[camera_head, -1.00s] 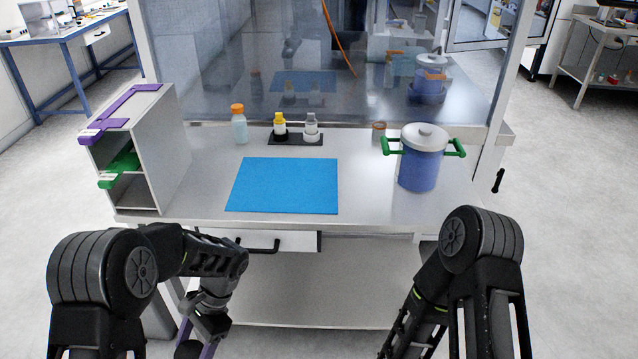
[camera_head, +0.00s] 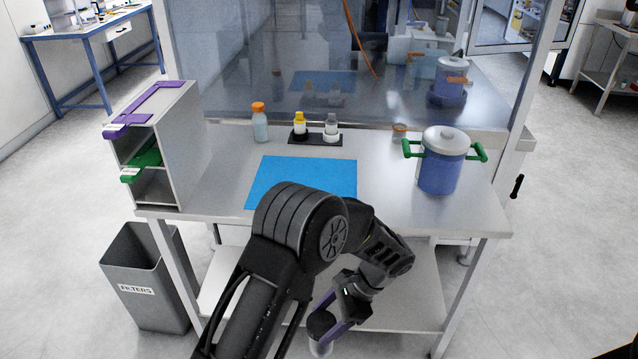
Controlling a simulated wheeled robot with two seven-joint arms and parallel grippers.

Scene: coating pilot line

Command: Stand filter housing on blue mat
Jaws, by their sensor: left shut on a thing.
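A blue canister with a pale lid and two green side handles (camera_head: 440,172), which looks like the filter housing, stands upright at the right of the bench. The blue mat (camera_head: 262,185) lies flat left of it, its front partly hidden by my left arm; no object shows on its visible part. My left gripper (camera_head: 338,312) is low in front of the bench, below the worktop and apart from canister and mat. It is shut on a purple piece with a pale end (camera_head: 322,328), partly cut off by the lower edge. My right gripper is not in view.
A shelf unit (camera_head: 180,150) with purple and green pieces stands at the bench's left end. A bottle (camera_head: 260,127) and a black holder with two small bottles (camera_head: 315,140) stand behind the mat. A grey bin labelled FILTERS (camera_head: 145,290) is on the floor at left.

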